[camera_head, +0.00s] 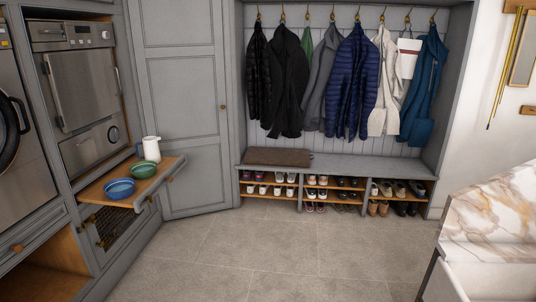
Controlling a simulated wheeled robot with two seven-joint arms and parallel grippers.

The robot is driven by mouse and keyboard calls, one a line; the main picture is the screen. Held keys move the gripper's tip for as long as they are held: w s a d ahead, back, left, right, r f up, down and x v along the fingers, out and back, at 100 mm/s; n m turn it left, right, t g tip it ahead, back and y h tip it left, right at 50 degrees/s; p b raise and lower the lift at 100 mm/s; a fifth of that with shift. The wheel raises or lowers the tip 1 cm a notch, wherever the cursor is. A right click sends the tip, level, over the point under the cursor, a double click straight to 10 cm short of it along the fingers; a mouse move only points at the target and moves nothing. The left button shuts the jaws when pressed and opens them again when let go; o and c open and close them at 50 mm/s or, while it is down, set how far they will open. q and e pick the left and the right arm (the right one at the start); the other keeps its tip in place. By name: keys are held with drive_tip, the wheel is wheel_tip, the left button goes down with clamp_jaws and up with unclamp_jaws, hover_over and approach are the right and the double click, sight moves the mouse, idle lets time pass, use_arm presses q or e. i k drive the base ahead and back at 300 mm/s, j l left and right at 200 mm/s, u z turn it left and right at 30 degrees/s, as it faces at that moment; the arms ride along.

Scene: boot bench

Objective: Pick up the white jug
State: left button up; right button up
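The white jug (151,148) stands upright at the back of a pulled-out wooden shelf (97,194) on the left, below the built-in oven. A dark blue-grey part shows at its left side, likely its handle. A green bowl (143,170) sits just in front of the jug, and a blue bowl (119,189) sits nearer on the same shelf. Neither of my grippers shows in the head view.
The tiled floor (255,250) in the middle is clear. A marble-topped counter (495,215) stands at the right. A boot bench (350,168) with shoes and hanging coats is at the back. Grey cabinets and appliances line the left.

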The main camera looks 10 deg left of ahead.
sight(150, 143)
drive_tip(key=i+u, duration=0.1)
drive_tip(key=i, duration=0.8)
drive_tip(key=i+l, duration=0.15)
drive_tip(key=i, duration=0.8)
drive_tip(key=i+j+u, duration=0.1)
drive_tip(key=i+u, duration=0.6)
drive_tip(key=i, duration=0.2)
drive_tip(key=i+l+u, duration=0.55)
drive_tip(key=i+u, duration=0.2)
drive_tip(key=i, duration=0.15)
